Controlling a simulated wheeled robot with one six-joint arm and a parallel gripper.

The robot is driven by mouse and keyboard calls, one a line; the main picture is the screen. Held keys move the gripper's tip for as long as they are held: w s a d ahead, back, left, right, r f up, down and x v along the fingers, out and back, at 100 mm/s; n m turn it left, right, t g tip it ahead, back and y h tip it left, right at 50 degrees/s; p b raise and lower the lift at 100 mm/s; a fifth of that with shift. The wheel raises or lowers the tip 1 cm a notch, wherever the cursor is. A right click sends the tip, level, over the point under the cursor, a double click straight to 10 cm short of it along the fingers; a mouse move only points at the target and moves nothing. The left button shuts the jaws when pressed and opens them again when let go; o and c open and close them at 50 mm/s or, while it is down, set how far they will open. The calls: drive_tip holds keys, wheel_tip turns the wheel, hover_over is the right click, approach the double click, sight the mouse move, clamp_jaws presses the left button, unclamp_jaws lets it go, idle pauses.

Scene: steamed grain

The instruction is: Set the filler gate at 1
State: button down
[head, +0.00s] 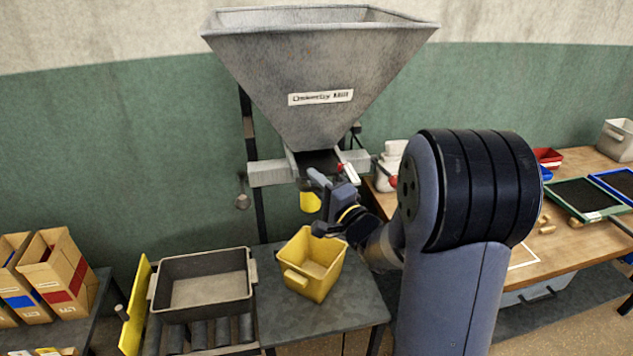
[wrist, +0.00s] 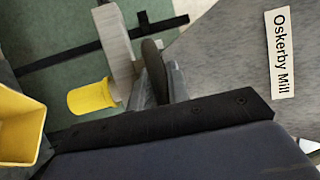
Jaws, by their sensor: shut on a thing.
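The grey hopper (head: 315,80) hangs over the table, and its label reads "Oskerby Mill" in the wrist view (wrist: 279,55). The filler gate (head: 322,160) is under its mouth; its scale reading is not legible. A yellow cylinder (head: 310,202) shows below the hopper's pale crossbar and also in the wrist view (wrist: 92,97). A small red-and-white part (head: 347,172) sits just above my gripper.
A yellow bin (head: 300,283) stands on the grey table below my gripper and shows in the wrist view (wrist: 18,120). A grey tray (head: 203,283) sits on rollers to its left. Cardboard boxes (head: 58,270) stand far left. A wooden bench (head: 560,245) with trays is right.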

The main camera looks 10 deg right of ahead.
drive_tip(key=shift+s+r, duration=0.2)
drive_tip(key=shift+s, duration=0.3)
drive_tip(key=shift+s+r, duration=0.15)
drive_tip(key=shift+s, duration=0.35)
drive_tip(key=shift+w, duration=0.15)
drive_tip(key=c, duration=1.5)
unclamp_jaws()
drive_tip(key=shift+o, duration=0.2)
drive_tip(key=shift+f, duration=0.15)
drive_tip(key=b+v, duration=0.2)
drive_tip(key=v, duration=0.9)
drive_tip(key=shift+w+a, duration=0.1)
